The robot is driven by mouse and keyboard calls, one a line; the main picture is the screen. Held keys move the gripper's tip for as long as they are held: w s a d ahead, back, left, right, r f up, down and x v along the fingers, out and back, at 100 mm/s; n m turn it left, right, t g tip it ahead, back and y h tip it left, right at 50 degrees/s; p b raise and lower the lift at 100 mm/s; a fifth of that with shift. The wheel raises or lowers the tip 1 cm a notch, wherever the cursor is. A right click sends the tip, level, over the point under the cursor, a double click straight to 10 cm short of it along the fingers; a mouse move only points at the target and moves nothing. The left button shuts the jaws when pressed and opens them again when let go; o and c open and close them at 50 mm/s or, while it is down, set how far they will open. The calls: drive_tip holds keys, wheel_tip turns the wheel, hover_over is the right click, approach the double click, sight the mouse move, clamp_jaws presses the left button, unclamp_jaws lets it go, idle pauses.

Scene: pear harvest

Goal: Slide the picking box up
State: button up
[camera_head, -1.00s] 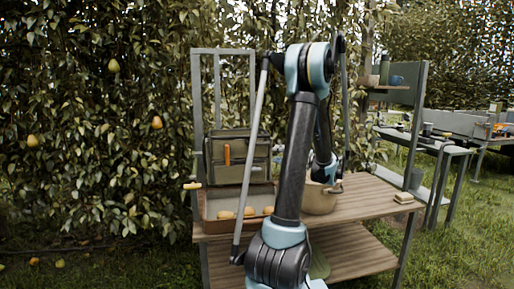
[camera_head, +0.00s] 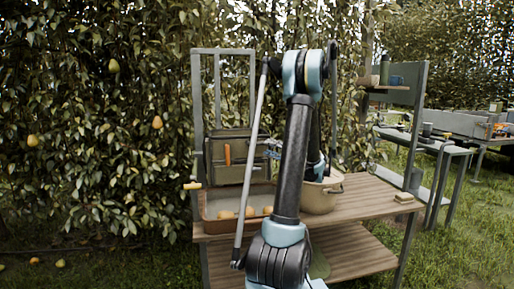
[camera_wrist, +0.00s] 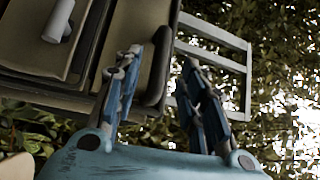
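The olive-green box (camera_head: 222,175) with an orange handle stands upright against the grey upright frame (camera_head: 195,90), behind the shallow tray. I take it to be the picking box. In the wrist view the box (camera_wrist: 118,25) fills the upper left, with a pale handle-like bar on its face. My gripper (camera_head: 273,150) is at the box's right side. In the wrist view my gripper (camera_wrist: 162,60) has its two blue fingers apart. The left finger overlaps the box and the box's right edge shows between the fingers. I cannot tell whether they touch it.
A shallow tray (camera_head: 207,222) with several pears lies on the wooden table (camera_head: 365,200). A beige pot (camera_head: 318,198) stands right of it, close under my arm. Pear foliage is close behind and left. The table's right side is mostly clear.

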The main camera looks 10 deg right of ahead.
sight(257, 144)
drive_tip(key=x, duration=0.7)
drive_tip(key=shift+w+a, duration=0.25)
drive_tip(key=shift+a, duration=0.05)
drive_tip(key=shift+c, duration=0.3)
clamp_jaws()
